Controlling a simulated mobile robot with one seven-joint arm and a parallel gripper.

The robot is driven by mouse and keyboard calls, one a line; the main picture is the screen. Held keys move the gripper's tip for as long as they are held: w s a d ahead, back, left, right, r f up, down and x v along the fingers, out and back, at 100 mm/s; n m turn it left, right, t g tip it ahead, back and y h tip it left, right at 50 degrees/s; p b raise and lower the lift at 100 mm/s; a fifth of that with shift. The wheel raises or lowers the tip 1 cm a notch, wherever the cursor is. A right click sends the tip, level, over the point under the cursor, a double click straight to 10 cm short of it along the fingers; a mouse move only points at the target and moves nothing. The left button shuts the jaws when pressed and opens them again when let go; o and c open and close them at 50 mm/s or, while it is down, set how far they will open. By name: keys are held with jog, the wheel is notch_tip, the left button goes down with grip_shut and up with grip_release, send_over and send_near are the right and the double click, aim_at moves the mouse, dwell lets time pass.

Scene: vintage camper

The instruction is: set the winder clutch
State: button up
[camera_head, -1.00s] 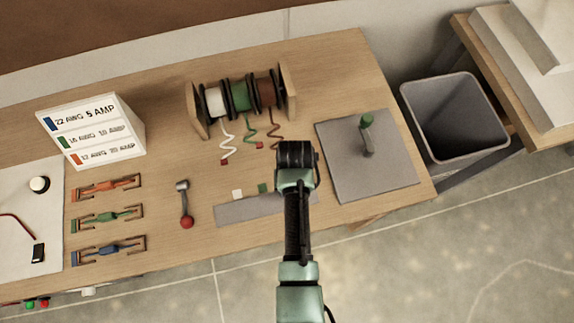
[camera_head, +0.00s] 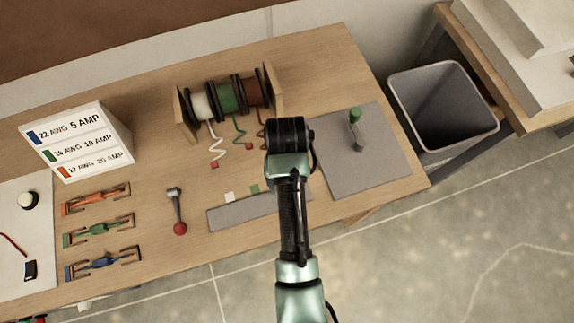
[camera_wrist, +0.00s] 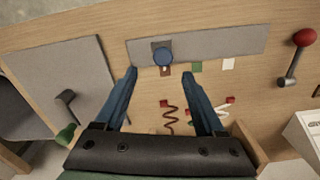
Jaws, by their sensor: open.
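My gripper (camera_head: 288,135) is over the workbench, in front of the wire spools. In the wrist view my gripper (camera_wrist: 160,72) is open and empty, with two blue fingers. A blue knob (camera_wrist: 163,56) on a grey strip (camera_wrist: 215,42) appears between and just beyond the fingertips; contact is not visible. Brown, green (camera_wrist: 196,67) and white (camera_wrist: 228,64) marks line the strip's edge. In the head view, my arm hides the knob and part of the strip (camera_head: 228,217). A lever with a red ball (camera_head: 180,228) stands left of the strip. No part is labelled as the clutch.
A spool rack (camera_head: 181,112) holds white, green and brown wire. A green-handled crank (camera_head: 355,116) stands on a grey plate (camera_head: 380,165). A label box (camera_head: 78,140) and fuse holders (camera_head: 98,228) are on the left. A bin (camera_head: 443,105) is right of the bench.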

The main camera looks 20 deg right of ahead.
notch_tip(320, 180, up, 6)
dwell(0.8)
